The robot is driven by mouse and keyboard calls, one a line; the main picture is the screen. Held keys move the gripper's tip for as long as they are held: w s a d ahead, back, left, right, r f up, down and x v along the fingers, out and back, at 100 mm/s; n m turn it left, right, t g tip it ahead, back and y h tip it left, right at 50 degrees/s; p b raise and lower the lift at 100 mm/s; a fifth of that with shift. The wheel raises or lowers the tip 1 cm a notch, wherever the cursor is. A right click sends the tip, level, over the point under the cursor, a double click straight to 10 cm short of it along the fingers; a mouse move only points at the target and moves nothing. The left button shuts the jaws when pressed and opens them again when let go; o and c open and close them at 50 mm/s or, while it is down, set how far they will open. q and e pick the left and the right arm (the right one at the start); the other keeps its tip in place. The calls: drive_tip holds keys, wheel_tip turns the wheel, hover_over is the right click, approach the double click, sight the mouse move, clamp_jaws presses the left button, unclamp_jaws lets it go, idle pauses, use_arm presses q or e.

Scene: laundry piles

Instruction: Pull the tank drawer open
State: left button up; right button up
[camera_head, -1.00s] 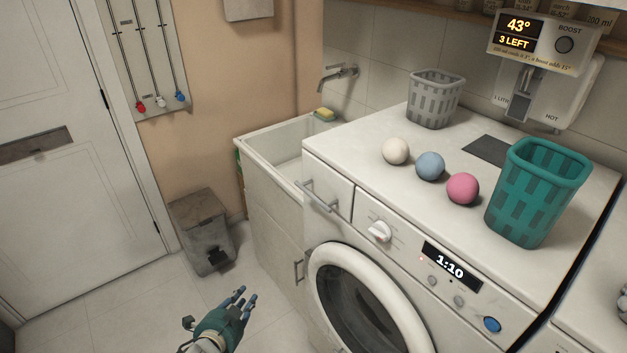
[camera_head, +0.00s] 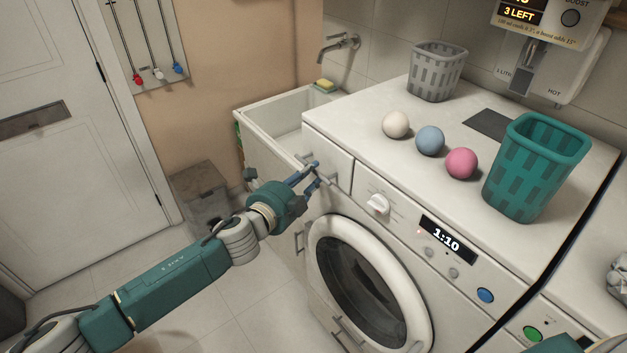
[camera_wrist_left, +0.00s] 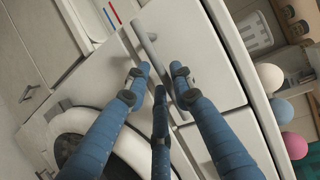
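The tank drawer (camera_head: 338,160) is the white front at the upper left of the washing machine (camera_head: 400,255), and it looks shut. Its grey bar handle (camera_wrist_left: 151,48) runs slantwise across the drawer front in the left wrist view. My left gripper (camera_head: 316,177) is at this handle, with its blue fingers spread. In the left wrist view the fingers (camera_wrist_left: 160,75) lie on both sides of the bar, apart from each other. Whether they touch the bar is unclear. In the head view the fingers partly hide the handle. My right gripper is not in view.
A sink (camera_head: 262,113) stands left of the machine. On top are a white ball (camera_head: 396,125), a blue ball (camera_head: 430,140), a pink ball (camera_head: 461,163), a grey basket (camera_head: 436,75) and a teal basket (camera_head: 530,175). A bin (camera_head: 200,190) stands on the floor; floor before the machine is clear.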

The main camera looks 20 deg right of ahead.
use_arm(q)
drive_tip(key=shift+b+x, duration=0.35)
drive_tip(key=shift+x, duration=0.6)
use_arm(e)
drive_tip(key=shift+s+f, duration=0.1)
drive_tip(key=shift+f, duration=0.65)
use_arm(q)
clamp_jaws()
drive_tip(key=shift+a, duration=0.15)
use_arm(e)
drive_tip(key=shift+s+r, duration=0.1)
